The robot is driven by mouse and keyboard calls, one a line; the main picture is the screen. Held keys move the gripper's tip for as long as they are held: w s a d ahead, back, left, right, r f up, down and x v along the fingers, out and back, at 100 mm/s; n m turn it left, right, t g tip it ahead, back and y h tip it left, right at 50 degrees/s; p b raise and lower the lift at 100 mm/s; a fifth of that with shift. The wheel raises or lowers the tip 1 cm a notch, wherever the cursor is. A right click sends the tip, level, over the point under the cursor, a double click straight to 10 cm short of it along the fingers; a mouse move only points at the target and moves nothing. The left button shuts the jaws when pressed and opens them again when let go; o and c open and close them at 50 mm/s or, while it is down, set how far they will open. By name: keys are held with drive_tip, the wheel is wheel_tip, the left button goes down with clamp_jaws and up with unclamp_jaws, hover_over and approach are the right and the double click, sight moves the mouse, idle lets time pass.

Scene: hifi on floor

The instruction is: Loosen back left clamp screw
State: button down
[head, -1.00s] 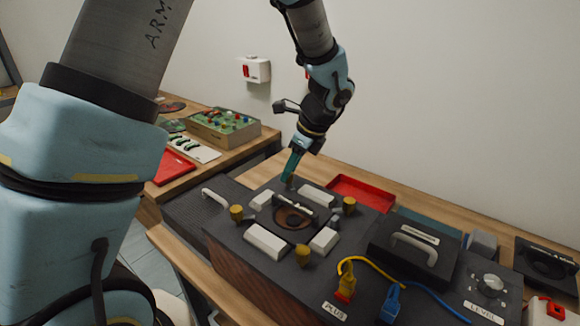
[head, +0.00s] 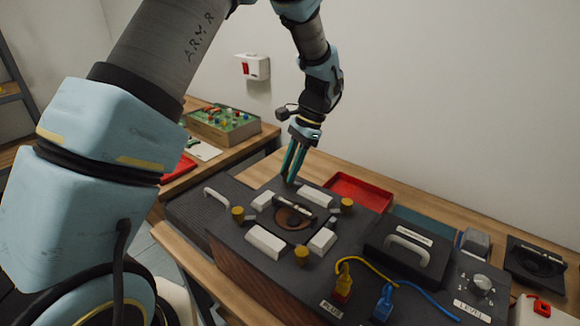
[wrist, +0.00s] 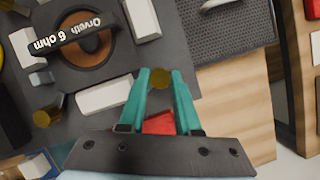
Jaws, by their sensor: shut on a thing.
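The back left clamp screw (wrist: 160,79) is a brass-yellow knob at the back left of a dark fixture top (head: 230,228). My gripper (head: 289,182) points down with its teal fingers at this knob. In the wrist view, my gripper (wrist: 160,78) is shut on the knob, one finger on each side. In the head view the fingers hide the knob. The other clamp screws stand at left (head: 238,214), right (head: 347,205) and front (head: 302,256). White clamp blocks (head: 266,242) surround a round speaker (head: 293,217) with a labelled bar, "Orveth 6 ohm" in the wrist view.
A red tray (head: 360,191) lies behind the fixture. A white handle (head: 216,197) stands at its left. A black lidded box (head: 412,250), yellow and blue plugs with leads and a level dial (head: 482,285) are at right. A side table holds a parts box (head: 222,124).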

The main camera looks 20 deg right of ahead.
drive_tip(key=n+g, duration=0.1)
drive_tip(key=n, duration=0.3)
drive_tip(key=shift+w+n+g+h, duration=0.15)
drive_tip(key=shift+n+g+h, duration=0.15)
drive_tip(key=shift+g+h, duration=0.1)
drive_tip(key=shift+a+n+g+h+p, duration=0.1)
drive_tip(key=shift+n+g+h+p, duration=0.35)
drive_tip(key=shift+n, duration=1.35)
drive_tip(key=c, duration=0.6)
unclamp_jaws()
drive_tip(key=b+v, duration=0.3)
drive_tip(key=v, duration=0.8)
drive_tip(key=shift+w+f, duration=0.15)
